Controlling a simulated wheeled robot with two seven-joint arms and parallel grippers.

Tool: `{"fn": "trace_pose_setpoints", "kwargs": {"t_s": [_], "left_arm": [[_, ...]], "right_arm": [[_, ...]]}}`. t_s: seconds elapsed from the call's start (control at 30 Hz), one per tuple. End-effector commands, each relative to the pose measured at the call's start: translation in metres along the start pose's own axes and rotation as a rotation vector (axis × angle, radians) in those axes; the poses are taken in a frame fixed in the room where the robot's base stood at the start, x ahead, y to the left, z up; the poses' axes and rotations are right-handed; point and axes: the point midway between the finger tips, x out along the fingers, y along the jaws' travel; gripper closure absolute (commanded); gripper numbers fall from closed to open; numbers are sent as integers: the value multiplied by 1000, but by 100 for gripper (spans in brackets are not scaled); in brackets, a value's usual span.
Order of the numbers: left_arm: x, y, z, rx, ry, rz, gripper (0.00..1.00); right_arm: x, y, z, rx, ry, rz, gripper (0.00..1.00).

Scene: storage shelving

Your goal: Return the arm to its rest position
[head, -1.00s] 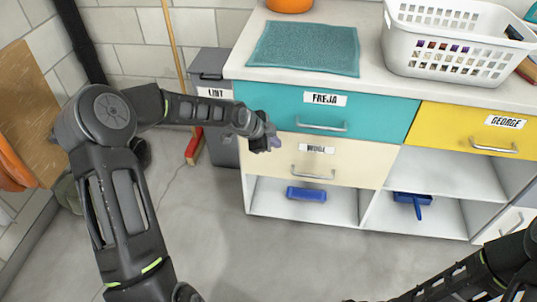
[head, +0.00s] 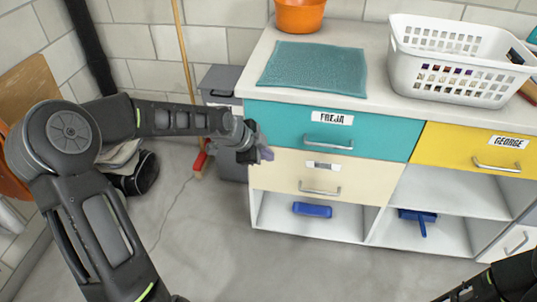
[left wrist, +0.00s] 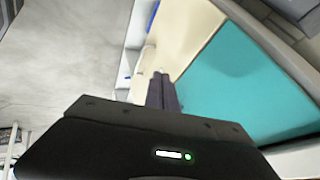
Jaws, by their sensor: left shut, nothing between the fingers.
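My left gripper (head: 262,153) is in front of the left edge of the cabinet, by the teal drawer (head: 300,129) labelled FREJA and the cream drawer (head: 285,172) below it. In the left wrist view its fingers (left wrist: 162,90) are together with nothing between them. Both drawers look shut. My left arm (head: 185,118) reaches in from the left, bent at the elbow. Of my right arm (head: 500,285) only a dark part shows at the bottom right corner; its gripper is out of the picture.
The counter holds a teal towel (head: 313,65), an orange pot (head: 300,15) and a white basket (head: 460,60). A yellow drawer (head: 440,146) is at the right. Blue items sit in the open shelves. A grey bin (head: 222,80) and a red broom (head: 200,162) stand left of the cabinet. Floor in front is clear.

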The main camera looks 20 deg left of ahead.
Motion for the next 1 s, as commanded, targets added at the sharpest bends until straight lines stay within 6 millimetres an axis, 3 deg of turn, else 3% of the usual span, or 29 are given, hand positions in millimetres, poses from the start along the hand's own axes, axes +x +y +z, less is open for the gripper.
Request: {"fn": "trace_pose_setpoints", "kwargs": {"t_s": [0.43,0.57,0.63,0.67,0.77,0.9,1.0], "left_arm": [[0,-4,-1,-80,4,-16,100],[4,-11,-4,-311,35,-70,100],[15,2,8,-533,50,-83,100],[22,11,10,-644,58,-78,100],[50,72,-1,-1055,69,-3,100],[71,184,-24,-1460,-37,130,100],[64,264,-35,-1597,-171,202,100]], "right_arm": [[0,0,0,0,0,0,37],[0,0,0,1,0,0,37],[-1,0,0,2,0,0,37],[-4,-2,0,2,0,0,37],[-24,-10,0,3,-1,0,37],[-53,-21,0,4,0,-1,37],[-72,-28,0,4,-1,-1,37]]}}
